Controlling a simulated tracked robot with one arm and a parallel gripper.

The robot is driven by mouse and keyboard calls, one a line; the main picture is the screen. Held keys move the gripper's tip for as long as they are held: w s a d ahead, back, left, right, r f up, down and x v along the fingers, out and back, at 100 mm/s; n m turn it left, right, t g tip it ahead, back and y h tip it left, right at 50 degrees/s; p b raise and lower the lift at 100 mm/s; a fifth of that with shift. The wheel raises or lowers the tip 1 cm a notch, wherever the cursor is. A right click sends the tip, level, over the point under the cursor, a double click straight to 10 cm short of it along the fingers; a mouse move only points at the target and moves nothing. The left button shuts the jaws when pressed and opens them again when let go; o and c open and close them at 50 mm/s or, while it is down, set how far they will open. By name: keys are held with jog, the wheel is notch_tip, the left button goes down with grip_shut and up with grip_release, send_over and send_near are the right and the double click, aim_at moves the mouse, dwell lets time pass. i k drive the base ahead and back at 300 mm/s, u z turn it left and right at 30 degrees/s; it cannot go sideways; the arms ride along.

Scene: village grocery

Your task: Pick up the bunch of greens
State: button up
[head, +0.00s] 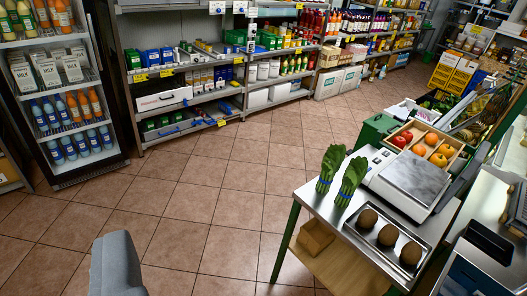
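One bunch of greens (331,164) is on the left, at the table edge. The other bunch of greens (351,178) is just right of it, close beside it. A grey part of my own body (117,266) rises from the bottom left of the view, well apart from the greens, with floor between. I see no fingertips, and nothing held shows.
A scale (416,176) stands right of the greens. A tray (349,227) with several round brown fruits lies in front. A crate of apples and oranges (459,151) is behind. Open tiled floor (215,200) lies left of the table. Shelves (160,75) and a drinks cooler (118,125) line the back.

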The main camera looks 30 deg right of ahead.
aim_at(334, 159)
jog(key=u, duration=0.1)
jog(key=i, duration=1.3)
jog(key=z, duration=0.5)
jog(key=i, duration=0.55)
jog(key=z, duration=0.5)
